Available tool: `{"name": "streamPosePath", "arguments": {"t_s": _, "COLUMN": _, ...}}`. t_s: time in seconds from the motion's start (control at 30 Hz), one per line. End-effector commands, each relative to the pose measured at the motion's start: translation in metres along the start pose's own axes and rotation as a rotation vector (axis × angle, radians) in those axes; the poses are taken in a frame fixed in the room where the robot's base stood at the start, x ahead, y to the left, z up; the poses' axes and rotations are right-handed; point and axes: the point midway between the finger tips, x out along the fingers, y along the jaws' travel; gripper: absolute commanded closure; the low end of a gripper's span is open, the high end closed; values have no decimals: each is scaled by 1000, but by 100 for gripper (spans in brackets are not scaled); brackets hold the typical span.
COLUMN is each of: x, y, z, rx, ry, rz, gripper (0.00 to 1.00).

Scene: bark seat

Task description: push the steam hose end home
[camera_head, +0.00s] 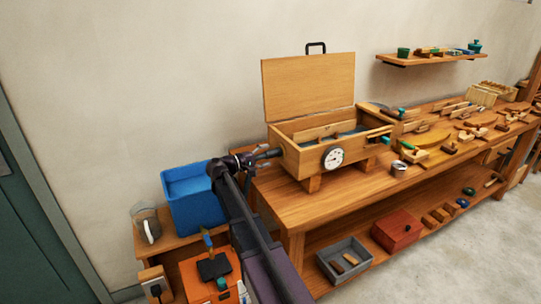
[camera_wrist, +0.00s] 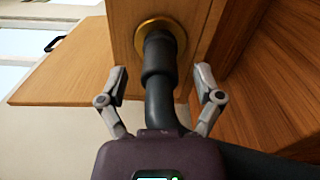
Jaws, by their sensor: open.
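The black steam hose end (camera_wrist: 160,65) with its thicker collar stands at a round brass port (camera_wrist: 177,28) in the end wall of the wooden steam box. How deep it sits in the port I cannot tell. My gripper (camera_wrist: 160,70) is open, with one finger on each side of the hose and a gap at both sides. My gripper (camera_head: 246,160) is just left of the box there.
The box stands on the workbench (camera_head: 290,208), with a round dial (camera_head: 333,157) on its front. A blue bin (camera_head: 190,200) and an orange steam unit (camera_head: 196,286) are at the left, near my arm. A metal tin (camera_head: 398,169) and wooden pieces lie to the right.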

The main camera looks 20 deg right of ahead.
Motion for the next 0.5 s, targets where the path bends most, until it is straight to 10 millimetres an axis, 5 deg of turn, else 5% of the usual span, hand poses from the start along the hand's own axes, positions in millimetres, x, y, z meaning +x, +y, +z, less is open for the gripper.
{"name": "streamPosePath", "arguments": {"t_s": 0.5, "x": -79, "y": 1, "z": 0, "rx": 0, "ry": 2, "rz": -1, "gripper": 16}}
